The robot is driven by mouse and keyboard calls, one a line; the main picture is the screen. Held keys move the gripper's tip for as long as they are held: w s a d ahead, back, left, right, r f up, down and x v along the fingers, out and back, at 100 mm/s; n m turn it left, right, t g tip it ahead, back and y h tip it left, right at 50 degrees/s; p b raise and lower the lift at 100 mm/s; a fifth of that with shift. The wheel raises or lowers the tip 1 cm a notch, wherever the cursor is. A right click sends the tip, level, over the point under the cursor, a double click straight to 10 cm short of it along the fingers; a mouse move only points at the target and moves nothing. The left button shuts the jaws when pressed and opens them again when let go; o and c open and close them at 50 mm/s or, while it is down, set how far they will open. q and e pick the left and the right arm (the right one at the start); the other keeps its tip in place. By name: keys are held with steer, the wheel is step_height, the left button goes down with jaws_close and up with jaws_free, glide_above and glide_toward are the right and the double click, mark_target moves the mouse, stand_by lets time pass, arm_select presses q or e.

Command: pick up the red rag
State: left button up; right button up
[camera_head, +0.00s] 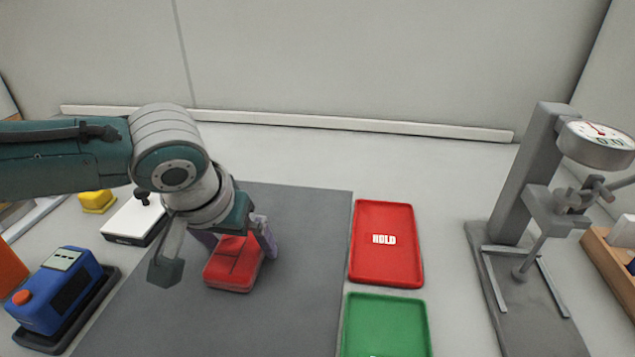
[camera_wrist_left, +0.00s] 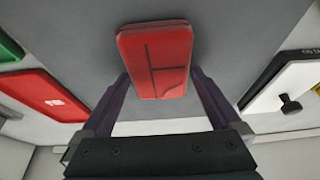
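The red rag (camera_head: 232,272) is a folded red pad lying on the dark grey mat (camera_head: 310,240). In the left wrist view the rag (camera_wrist_left: 155,58) lies between and just beyond the two finger tips. My left gripper (camera_head: 238,246) is over the rag's far part, with its purple fingers spread to either side. The arm hides some of the rag in the head view. My right gripper is not in view.
A red HOLD tray (camera_head: 385,270) and a green tray (camera_head: 385,325) lie to the right. A gauge stand (camera_head: 525,200) is farther right. A blue device (camera_head: 60,290), a white-topped block (camera_head: 133,218) and a yellow block (camera_head: 97,201) stand at the left.

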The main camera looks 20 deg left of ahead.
arm_select(q)
steer(key=c, duration=1.2)
steer(key=shift+o, duration=0.2)
steer(key=shift+r, duration=0.15)
